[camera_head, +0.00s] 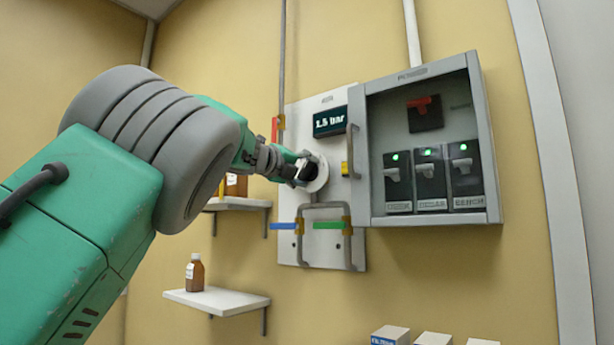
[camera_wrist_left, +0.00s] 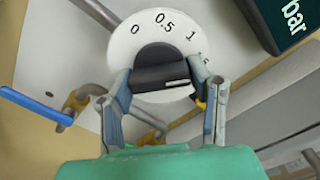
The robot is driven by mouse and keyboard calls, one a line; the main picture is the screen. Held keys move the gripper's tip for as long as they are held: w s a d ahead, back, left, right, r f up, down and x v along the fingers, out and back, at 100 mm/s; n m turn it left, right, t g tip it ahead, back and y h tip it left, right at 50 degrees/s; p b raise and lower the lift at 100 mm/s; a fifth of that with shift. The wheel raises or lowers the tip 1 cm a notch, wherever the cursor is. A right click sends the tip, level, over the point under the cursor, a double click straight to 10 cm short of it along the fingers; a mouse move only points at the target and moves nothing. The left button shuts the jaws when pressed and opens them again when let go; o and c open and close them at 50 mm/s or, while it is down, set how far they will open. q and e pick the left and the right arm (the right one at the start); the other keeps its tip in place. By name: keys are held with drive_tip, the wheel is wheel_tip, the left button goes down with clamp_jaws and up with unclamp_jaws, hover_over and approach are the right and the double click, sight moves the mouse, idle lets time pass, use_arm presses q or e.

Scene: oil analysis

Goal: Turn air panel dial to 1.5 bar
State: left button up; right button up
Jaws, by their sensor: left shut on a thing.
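The air panel (camera_head: 330,258) is a pale plate on the yellow wall. Its dark display (camera_head: 329,122) reads 1.5 bar. The round white dial face (camera_head: 319,178) has a black knob (camera_wrist_left: 160,70) at its centre. In the left wrist view the dial face (camera_wrist_left: 122,45) shows 0, 0.5 and 1, with a further mark partly hidden by a finger. My left gripper (camera_head: 300,172) is shut on the knob, one finger on each side, as the left wrist view (camera_wrist_left: 163,95) shows. My right gripper is not in view.
Pipes with blue (camera_head: 284,226) and green (camera_head: 328,225) handles run below the dial. A shelf (camera_head: 225,302) with a brown bottle (camera_head: 195,273) is lower left.

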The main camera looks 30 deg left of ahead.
use_arm(q)
drive_tip(key=shift+w+f, duration=0.15)
drive_tip(key=shift+f, duration=0.35)
drive_tip(key=o, duration=1)
drive_tip(key=shift+o, duration=0.8)
drive_tip(key=shift+r, duration=0.2)
drive_tip(key=shift+a+r, duration=0.1)
drive_tip(key=shift+s, duration=0.45)
drive_tip(key=s, duration=1.1)
drive_tip(key=shift+a+f, duration=0.2)
drive_tip(key=shift+a, duration=0.25)
